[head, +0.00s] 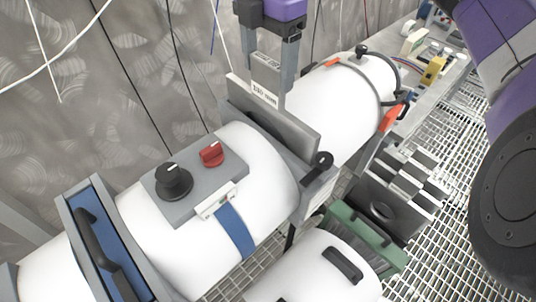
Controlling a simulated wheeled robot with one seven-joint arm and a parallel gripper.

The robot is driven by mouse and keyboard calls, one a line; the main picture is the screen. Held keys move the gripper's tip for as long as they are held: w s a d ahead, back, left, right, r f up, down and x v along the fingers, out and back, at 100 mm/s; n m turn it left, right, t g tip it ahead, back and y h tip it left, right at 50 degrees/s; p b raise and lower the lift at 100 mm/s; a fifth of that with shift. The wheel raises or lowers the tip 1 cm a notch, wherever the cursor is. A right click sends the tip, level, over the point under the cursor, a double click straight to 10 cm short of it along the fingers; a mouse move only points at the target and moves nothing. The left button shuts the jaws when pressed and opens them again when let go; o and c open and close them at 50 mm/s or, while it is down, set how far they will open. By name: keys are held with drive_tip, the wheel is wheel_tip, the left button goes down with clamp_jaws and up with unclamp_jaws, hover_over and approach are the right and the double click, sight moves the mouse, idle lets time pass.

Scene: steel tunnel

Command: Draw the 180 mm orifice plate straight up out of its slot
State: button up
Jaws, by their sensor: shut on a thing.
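The orifice plate (290,130) is a grey, flat-edged slab standing upright between two white pipe sections in the head view. A white label (265,94) with dark print, too small to read surely, sits at its upper edge. My gripper (268,90) is above the plate with its grey fingers pointing down, shut on the plate's top edge behind the label. The lower part of the plate is hidden by the near pipe section and the slot's flange (313,190). I cannot tell how far the plate stands out of the slot.
A black-knobbed lever (318,164) sits beside the slot at the right. A grey panel with black knob (173,181) and red knob (211,154) is on the near pipe. A dark slotted rack (400,190) and green frame (365,240) stand at right. A wall backs the pipe.

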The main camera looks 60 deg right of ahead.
drive_tip(key=shift+r+p, duration=1.7)
drive_tip(key=shift+r, duration=1.45)
wheel_tip(320, 180, up, 7)
wheel_tip(320, 180, up, 7)
idle(0.5)
idle(0.4)
